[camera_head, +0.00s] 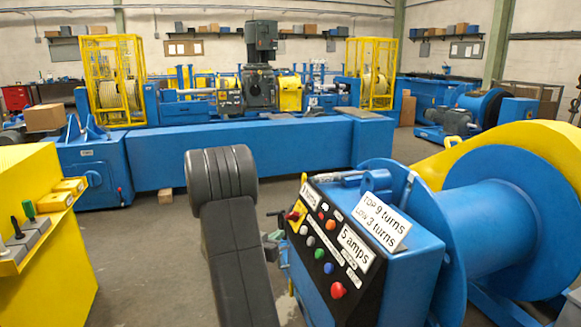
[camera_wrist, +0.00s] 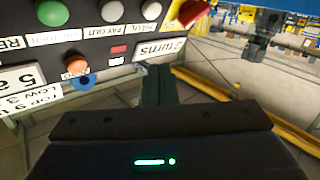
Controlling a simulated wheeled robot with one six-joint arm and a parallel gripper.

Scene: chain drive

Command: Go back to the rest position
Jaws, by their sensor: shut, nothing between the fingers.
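My gripper (camera_wrist: 157,72) shows in the wrist view as two dark fingers side by side, closed together and empty. Its fingertips are just below the edge of the black control panel (camera_wrist: 90,45), which appears upside down; I cannot tell whether they touch it. In the head view my dark arm rises in the foreground, left of the same control panel (camera_head: 328,240). My fingers cannot be made out clearly there.
The panel has a red button (camera_head: 338,290) and a yellow-red switch (camera_head: 296,213). A large blue drum (camera_head: 500,225) stands at right, a yellow cabinet (camera_head: 45,240) at left. A long blue machine (camera_head: 240,152) spans behind. Grey floor (camera_head: 150,255) is open left of my arm.

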